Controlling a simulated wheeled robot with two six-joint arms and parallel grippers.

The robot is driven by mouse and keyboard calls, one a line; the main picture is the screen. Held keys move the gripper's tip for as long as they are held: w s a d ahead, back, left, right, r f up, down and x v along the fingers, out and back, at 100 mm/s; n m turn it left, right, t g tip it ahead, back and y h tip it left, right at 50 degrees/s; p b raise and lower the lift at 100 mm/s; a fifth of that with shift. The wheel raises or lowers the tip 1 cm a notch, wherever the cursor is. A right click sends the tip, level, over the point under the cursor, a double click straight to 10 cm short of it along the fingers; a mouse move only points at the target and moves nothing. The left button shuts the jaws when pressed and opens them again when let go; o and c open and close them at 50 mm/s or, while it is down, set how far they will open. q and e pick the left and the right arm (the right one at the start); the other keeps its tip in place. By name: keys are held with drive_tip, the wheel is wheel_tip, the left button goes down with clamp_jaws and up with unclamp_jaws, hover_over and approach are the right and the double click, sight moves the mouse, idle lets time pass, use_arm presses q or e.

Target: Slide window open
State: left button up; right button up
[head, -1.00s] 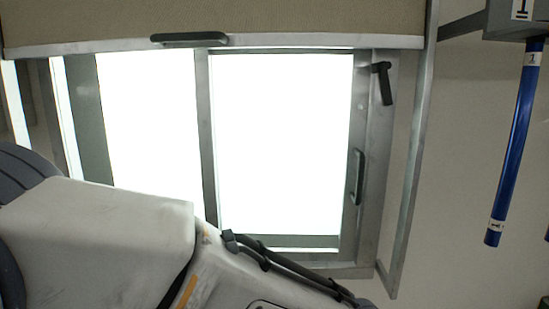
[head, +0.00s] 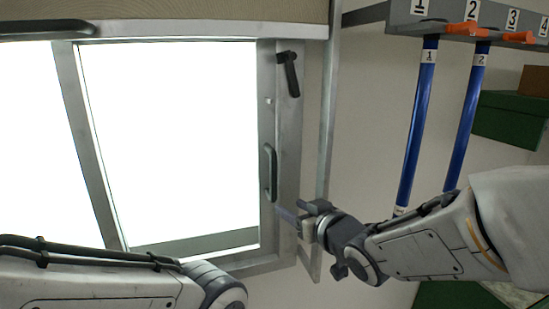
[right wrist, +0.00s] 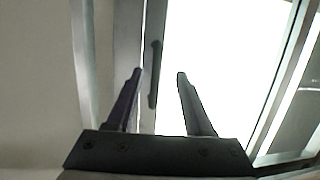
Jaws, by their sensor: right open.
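The window sash (head: 75,110) is a grey metal frame around a bright white pane. Its right edge lies along the right side of the window frame (head: 288,170). A dark upright pull handle (head: 269,172) is on the sash's right edge. A black latch lever (head: 290,75) sits above it on the frame and hangs downward. My right gripper (head: 288,214) is open, just below and right of the pull handle. In the right wrist view the pull handle (right wrist: 155,75) appears between the two spread fingers (right wrist: 158,74), beyond their tips. My left arm shows at bottom left; its gripper is out of view.
A brown blind (head: 215,10) with a dark handle (head: 40,29) covers the window's top. A numbered grey rack (head: 450,20) at upper right holds blue rods (head: 415,130), close above my right arm. A green box (head: 508,118) is at far right. Bare wall lies between window and rods.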

drive_tip(key=t+y, duration=0.2)
approach(276, 167)
drive_tip(key=shift+n, duration=0.3)
drive_tip(key=p+x, duration=0.5)
drive_tip(key=x, duration=0.4)
drive_tip(key=shift+w+a+r, duration=0.2)
drive_tip(key=shift+w+a, duration=0.05)
drive_tip(key=shift+w+a+f, duration=0.15)
drive_tip(key=shift+w+a, duration=0.15)
drive_tip(key=shift+w, duration=0.25)
clamp_jaws()
